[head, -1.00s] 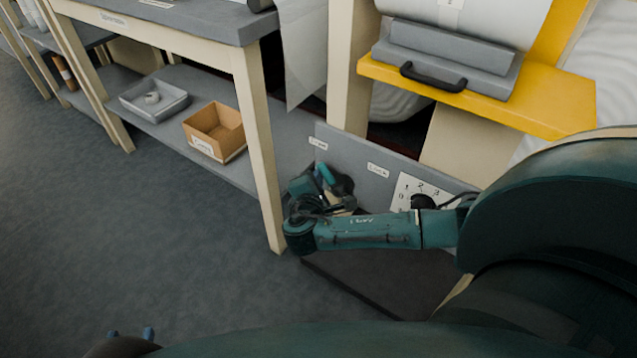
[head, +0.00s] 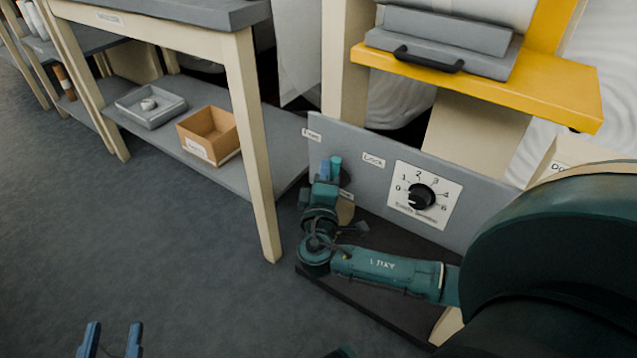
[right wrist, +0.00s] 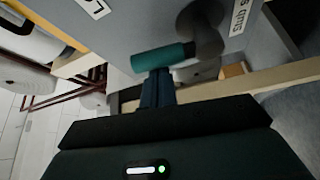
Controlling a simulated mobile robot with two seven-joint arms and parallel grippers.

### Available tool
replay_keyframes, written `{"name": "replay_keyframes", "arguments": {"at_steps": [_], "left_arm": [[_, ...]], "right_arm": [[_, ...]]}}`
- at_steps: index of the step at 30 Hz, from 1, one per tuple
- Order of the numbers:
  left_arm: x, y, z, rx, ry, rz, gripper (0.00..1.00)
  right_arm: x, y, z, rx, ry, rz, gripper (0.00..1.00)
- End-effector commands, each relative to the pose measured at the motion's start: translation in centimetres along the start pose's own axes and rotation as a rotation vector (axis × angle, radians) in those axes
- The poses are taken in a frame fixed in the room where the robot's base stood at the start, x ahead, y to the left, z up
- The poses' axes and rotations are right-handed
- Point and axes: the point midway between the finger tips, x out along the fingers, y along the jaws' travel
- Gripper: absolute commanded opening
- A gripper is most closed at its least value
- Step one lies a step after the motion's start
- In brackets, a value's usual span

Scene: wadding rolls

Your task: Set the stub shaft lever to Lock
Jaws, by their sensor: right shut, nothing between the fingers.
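The stub shaft lever's teal grip (head: 336,166) stands up from the grey panel (head: 385,205), between the labels Free (head: 311,134) and Lock (head: 373,159). My right gripper hides its base in the head view. In the right wrist view the grip (right wrist: 160,57) extends from a round grey hub (right wrist: 200,28). My right gripper (head: 325,168) is shut and empty, just left of the grip. In the right wrist view its fingertips (right wrist: 155,75) are right beside the grip, seemingly touching it. My left gripper (head: 109,340) is open and empty, low at the left of the head view.
A numbered dial (head: 422,196) sits on the panel right of Lock. A yellow shelf (head: 560,90) juts out above. A bench leg (head: 258,150) stands just left of the panel. A cardboard box (head: 208,136) and grey tray (head: 150,105) are on the lower shelf.

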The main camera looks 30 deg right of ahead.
Motion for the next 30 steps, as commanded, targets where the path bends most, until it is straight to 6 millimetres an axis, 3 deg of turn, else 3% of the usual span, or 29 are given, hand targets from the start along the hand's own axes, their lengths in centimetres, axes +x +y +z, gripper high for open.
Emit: {"name": "replay_keyframes", "arguments": {"at_steps": [1, 10, 19, 30], "left_arm": [[0.0, 0.2, 0.8, -0.019, 0.016, 0.002, 0.35], [0.4, 0.8, 0.6, -0.129, 0.072, 0.023, 0.35], [1.3, 0.0, -1.2, -0.074, 0.183, 0.028, 0.35], [1.6, -0.3, -1.9, -0.048, 0.226, 0.027, 0.35]], "right_arm": [[-0.3, -1.0, 0.5, 0.04, -0.003, 0.021, 0.0], [-1.0, -0.6, 1.6, 0.266, -0.003, 0.154, 0.0], [-1.4, -0.2, 2.4, 0.263, -0.001, 0.153, 0.0], [-1.6, -0.2, 2.7, 0.261, 0.0, 0.152, 0.0]]}}
